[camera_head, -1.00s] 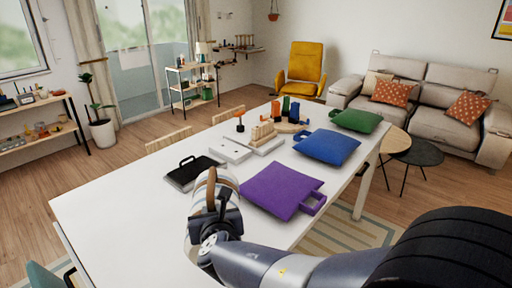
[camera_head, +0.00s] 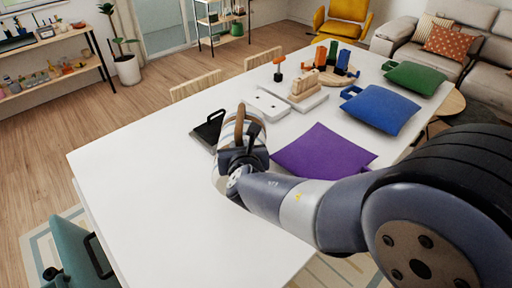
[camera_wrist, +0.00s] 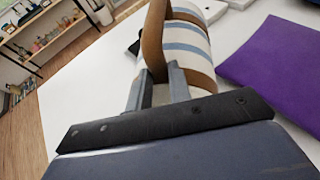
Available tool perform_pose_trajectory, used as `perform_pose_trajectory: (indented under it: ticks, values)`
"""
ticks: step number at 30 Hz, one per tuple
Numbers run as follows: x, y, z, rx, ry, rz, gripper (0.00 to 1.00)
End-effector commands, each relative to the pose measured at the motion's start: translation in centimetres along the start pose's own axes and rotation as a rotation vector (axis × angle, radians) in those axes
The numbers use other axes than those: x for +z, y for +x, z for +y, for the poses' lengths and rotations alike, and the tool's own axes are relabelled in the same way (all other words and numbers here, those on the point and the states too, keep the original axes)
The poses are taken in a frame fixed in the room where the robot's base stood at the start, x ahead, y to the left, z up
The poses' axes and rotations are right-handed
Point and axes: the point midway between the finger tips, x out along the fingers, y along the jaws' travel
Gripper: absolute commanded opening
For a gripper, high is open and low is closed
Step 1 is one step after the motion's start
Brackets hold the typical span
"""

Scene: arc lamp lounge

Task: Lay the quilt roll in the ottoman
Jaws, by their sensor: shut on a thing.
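The quilt roll (camera_head: 254,131) is white with blue-grey stripes and brown bands, and has a brown strap handle. In the wrist view the roll (camera_wrist: 188,42) lies just beyond my fingertips. My gripper (camera_wrist: 162,80) is shut on the strap; in the head view my gripper (camera_head: 240,153) covers part of the roll. The roll is over the white table, but I cannot tell its height above it. A teal padded piece (camera_head: 75,255) with a black handle stands at the lower left, cut off by the frame. It may be the ottoman; its inside is not visible.
The white table (camera_head: 150,215) is bare at its near left. A black handled case (camera_head: 207,130), purple cushion (camera_head: 325,150), blue cushion (camera_head: 380,108), green cushion (camera_head: 415,77) and wooden blocks (camera_head: 303,85) are on it. Two chairs (camera_head: 198,85) stand along its far side.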

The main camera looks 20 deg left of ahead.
Motion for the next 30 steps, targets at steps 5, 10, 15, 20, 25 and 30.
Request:
perform_pose_trajectory:
  ticks: [5,10,15,20,25,30]
  values:
    - [-2.0,0.9,0.0,-0.001,0.000,-0.006,0.00]
    - [-3.1,1.4,0.0,-0.001,-0.001,-0.005,0.00]
    - [-5.2,2.2,0.0,-0.002,-0.001,-0.004,0.00]
    - [-5.8,2.5,0.0,0.000,0.001,-0.008,0.00]
    - [-5.8,2.5,0.0,0.000,0.002,-0.009,0.00]
    - [-6.1,2.5,0.0,0.000,0.001,-0.001,0.32]
